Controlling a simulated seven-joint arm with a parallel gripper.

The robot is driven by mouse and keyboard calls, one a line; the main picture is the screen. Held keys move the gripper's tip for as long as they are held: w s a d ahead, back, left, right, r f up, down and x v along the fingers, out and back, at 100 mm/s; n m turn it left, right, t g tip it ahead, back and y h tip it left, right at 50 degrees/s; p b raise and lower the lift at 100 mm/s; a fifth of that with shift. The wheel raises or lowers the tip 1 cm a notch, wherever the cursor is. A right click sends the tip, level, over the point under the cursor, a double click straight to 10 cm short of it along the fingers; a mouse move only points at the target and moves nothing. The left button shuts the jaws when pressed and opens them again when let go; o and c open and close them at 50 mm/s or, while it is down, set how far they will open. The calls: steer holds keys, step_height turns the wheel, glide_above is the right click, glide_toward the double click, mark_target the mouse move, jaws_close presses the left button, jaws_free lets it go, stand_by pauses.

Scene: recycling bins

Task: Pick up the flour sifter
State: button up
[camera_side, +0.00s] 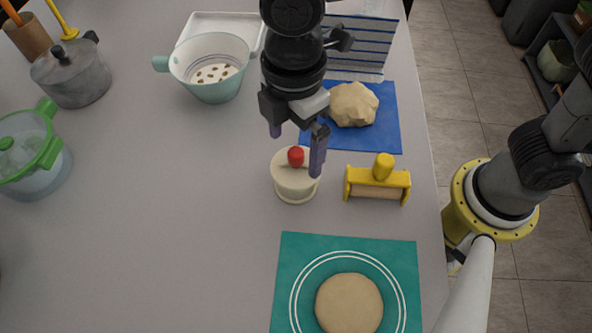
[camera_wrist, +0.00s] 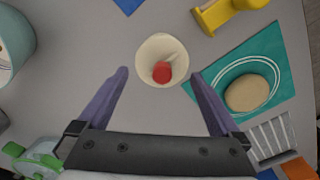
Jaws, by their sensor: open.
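The flour sifter appears to be the small cream cup with a red knob (camera_side: 294,182), standing upright on the grey table. In the wrist view the cream cup (camera_wrist: 149,48) lies just beyond the fingertips, roughly midway between them, with its red knob showing. My gripper (camera_side: 297,152) is above the cup, pointing down, with its fingers spread and nothing between them. In the wrist view my gripper (camera_wrist: 160,75) shows both purple fingers wide apart. I cannot tell exactly how high the fingertips are above the cup.
A yellow tool with a roller (camera_side: 377,182) stands close right of the cup. Dough (camera_side: 353,104) sits on a blue mat (camera_side: 386,137) behind. A teal mat (camera_side: 292,252) with flat dough lies in front. A mint colander (camera_side: 214,90) stands back left. The table left of the cup is clear.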

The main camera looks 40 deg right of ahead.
mark_target(296, 166)
steer(key=shift+s+f, duration=0.1)
steer(key=shift+f, duration=3)
steer(key=c, duration=1.2)
steer(key=shift+r, duration=0.15)
steer(key=shift+r, duration=0.6)
steer(key=s+d+r, duration=0.3)
steer(key=r, duration=0.1)
steer(key=s+d+r, duration=0.3)
steer(key=d, duration=0.1)
steer(key=s+d+r, duration=0.3)
steer(key=r, duration=0.1)
steer(key=shift+s+d+r, duration=0.15)
steer(key=shift+d+r, duration=0.15)
steer(key=shift+d, duration=0.05)
